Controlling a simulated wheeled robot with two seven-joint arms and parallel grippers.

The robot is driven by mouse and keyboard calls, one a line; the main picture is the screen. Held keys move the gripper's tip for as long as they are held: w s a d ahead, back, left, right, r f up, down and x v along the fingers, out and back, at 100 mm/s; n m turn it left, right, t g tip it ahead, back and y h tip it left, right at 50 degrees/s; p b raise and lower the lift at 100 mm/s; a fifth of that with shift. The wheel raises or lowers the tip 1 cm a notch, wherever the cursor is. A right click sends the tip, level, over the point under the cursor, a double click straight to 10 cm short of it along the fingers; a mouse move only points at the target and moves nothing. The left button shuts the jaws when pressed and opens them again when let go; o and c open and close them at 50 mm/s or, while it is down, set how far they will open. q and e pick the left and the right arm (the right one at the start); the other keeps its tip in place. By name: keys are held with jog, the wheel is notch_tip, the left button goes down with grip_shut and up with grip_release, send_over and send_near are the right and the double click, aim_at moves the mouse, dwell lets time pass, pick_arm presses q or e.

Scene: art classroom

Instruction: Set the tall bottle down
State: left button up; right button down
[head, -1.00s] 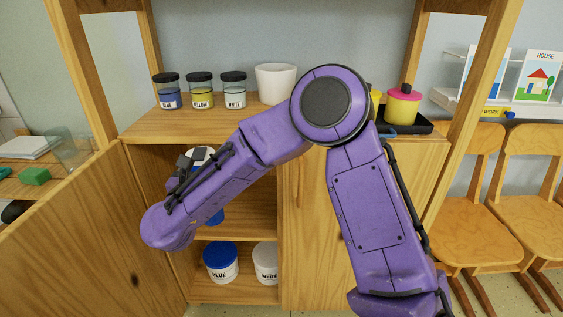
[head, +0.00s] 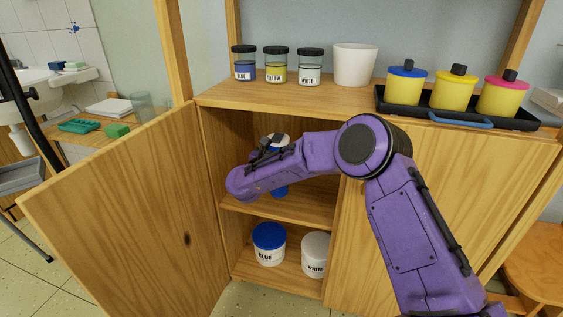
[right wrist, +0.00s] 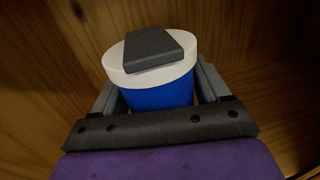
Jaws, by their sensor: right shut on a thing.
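The tall bottle is blue with a white cap and a dark grey block on top. In the head view its blue lower part (head: 280,191) shows below my forearm, inside the open cupboard just above the middle shelf (head: 308,207). My right gripper (head: 266,146) reaches into this compartment and is mostly hidden by my arm. In the right wrist view the gripper (right wrist: 156,90) is shut on the bottle (right wrist: 158,96), a finger on each side. I cannot tell whether the bottle's base touches the shelf. My left gripper is out of view.
An open wooden door (head: 130,215) stands left of the compartment. A blue-lidded tub (head: 268,250) and a white tub (head: 314,258) stand on the bottom shelf. Paint jars (head: 276,68), a white pot (head: 355,66) and a black tray (head: 385,108) with yellow pots stand on top.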

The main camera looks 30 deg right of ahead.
notch_tip(320, 180, down, 4)
jog(key=shift+w+d+r+b, duration=0.1)
jog(key=shift+w+r+b, duration=0.05)
jog(key=shift+b, duration=0.35)
grip_release()
jog(key=p+v, duration=0.2)
jog(key=v, duration=1)
jog(key=s+a+f+n+t+y, duration=0.1)
jog(key=s+f+n+y, duration=0.5)
jog(key=f+n, duration=0.65)
jog(key=s+a+f+n+t+y, duration=0.1)
jog(key=s+f+n+y, duration=0.2)
jog(key=s+f+n, duration=0.7)
jog(key=s+d+f+n+g+y, duration=0.1)
jog(key=s+f+n+g, duration=0.2)
jog(key=s+n, duration=0.6)
jog(key=s+d+f+n+g+y, duration=0.1)
jog(key=s+f+n+g+y, duration=0.1)
jog(key=s+f+n+g, duration=0.2)
jog(key=s+f+n, duration=0.3)
jog(key=s+n, duration=0.3)
jog(key=s, duration=0.4)
jog(key=shift+g, duration=0.3)
